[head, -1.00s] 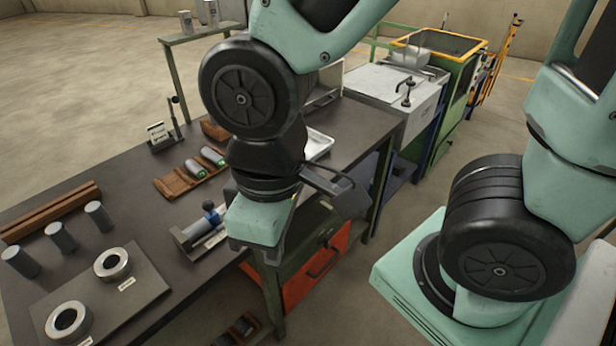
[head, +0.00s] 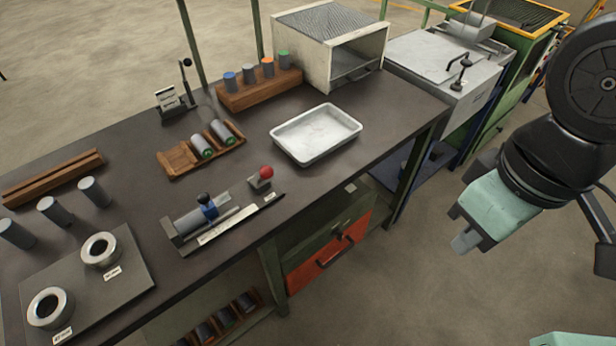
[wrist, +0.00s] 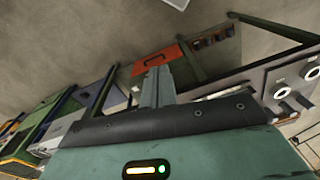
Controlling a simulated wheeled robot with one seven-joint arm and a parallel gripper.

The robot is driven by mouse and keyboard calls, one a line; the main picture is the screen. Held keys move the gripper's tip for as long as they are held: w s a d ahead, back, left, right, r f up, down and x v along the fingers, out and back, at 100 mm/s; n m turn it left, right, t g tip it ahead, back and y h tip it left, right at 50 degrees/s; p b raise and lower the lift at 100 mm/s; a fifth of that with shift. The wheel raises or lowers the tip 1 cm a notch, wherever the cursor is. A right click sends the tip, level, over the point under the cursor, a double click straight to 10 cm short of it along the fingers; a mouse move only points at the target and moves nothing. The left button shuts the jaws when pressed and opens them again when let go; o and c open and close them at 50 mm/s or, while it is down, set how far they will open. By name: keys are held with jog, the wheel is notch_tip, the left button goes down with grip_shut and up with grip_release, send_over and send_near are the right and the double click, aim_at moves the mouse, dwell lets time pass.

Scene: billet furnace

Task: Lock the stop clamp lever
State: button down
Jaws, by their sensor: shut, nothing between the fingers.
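On the bench, a grey fixture (head: 187,226) holds a long scale strip (head: 232,224) along its front. A small block with a red ball knob (head: 266,172) stands at the strip's right end, and it looks like the stop clamp lever; whether it is locked cannot be told. A blue clamp with a black knob (head: 207,207) sits on the fixture. My gripper (head: 464,243) is off the bench's right end, above the floor, well apart from the lever, shut and empty. Its closed fingers also show in the wrist view (wrist: 157,86); the red knob cannot be made out there.
A white tray (head: 317,134) lies behind the red knob. A wooden rack with coloured cylinders (head: 259,90) and a box furnace (head: 330,45) stand at the back. Two rings (head: 100,250) sit on a plate at left. A red drawer (head: 330,252) hangs under the bench.

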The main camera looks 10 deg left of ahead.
jog(key=w+a+f+m+t+y+b, duration=0.5)
jog(key=a+f+m+y+b, duration=0.1)
jog(key=f, duration=0.5)
jog(key=w+a+f+m+t+y+b, duration=0.4)
jog(key=a+f+m+y+b, duration=0.3)
jog(key=a+f+y+b, duration=0.2)
jog(key=shift+w+a+f+t+y+b, duration=0.15)
jog(key=shift+w+f+t+y+b, duration=0.3)
jog(key=shift+w+f+y, duration=0.5)
jog(key=shift+a+f+b, duration=0.1)
jog(key=shift+f+b, duration=0.1)
jog(key=shift+b, duration=0.15)
